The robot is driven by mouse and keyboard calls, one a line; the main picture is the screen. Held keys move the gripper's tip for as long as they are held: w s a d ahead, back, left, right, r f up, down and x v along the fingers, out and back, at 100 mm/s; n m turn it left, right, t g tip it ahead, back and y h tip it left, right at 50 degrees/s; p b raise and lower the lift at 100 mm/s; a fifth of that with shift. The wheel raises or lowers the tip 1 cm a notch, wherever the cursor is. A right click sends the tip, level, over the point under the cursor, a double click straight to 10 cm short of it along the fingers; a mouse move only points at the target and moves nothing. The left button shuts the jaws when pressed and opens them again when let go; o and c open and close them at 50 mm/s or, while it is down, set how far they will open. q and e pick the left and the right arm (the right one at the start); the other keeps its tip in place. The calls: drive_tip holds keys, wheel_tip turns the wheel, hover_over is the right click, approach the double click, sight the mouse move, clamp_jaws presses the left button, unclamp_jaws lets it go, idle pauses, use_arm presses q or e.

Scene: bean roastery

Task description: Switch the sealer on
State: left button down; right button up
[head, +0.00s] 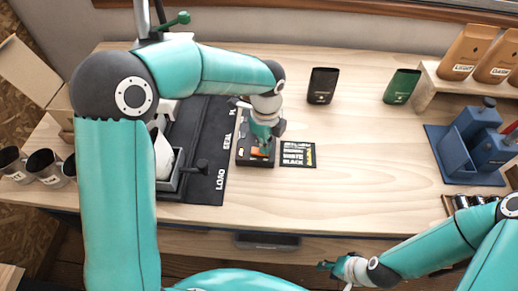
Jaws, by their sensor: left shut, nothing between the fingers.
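A dark switch box (244,158) stands on the table at the right edge of a black mat (206,188) marked LOAD and SEAL. An orange part (258,153) shows on its top; whether it is a switch, and its position, is too small to tell. My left gripper (265,147) points down over the box, shut and empty, with its tips at or just above the orange part. I cannot tell if they touch. A dark device with a lever (201,166), possibly the sealer, is partly hidden by my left arm. My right gripper (325,267) is off the table's front edge; its fingers are unclear.
A printed card (297,154) lies right of the box. A black bag (322,85) and a green bag (402,86) stand behind. Blue equipment (476,140) and a shelf of orange bags (467,52) are at right. Cups (44,163) stand at left. The middle right tabletop is clear.

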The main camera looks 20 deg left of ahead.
use_arm(q)
drive_tip(key=shift+r+p, duration=2.75)
drive_tip(key=shift+r, duration=0.7)
drive_tip(key=shift+f, duration=0.1)
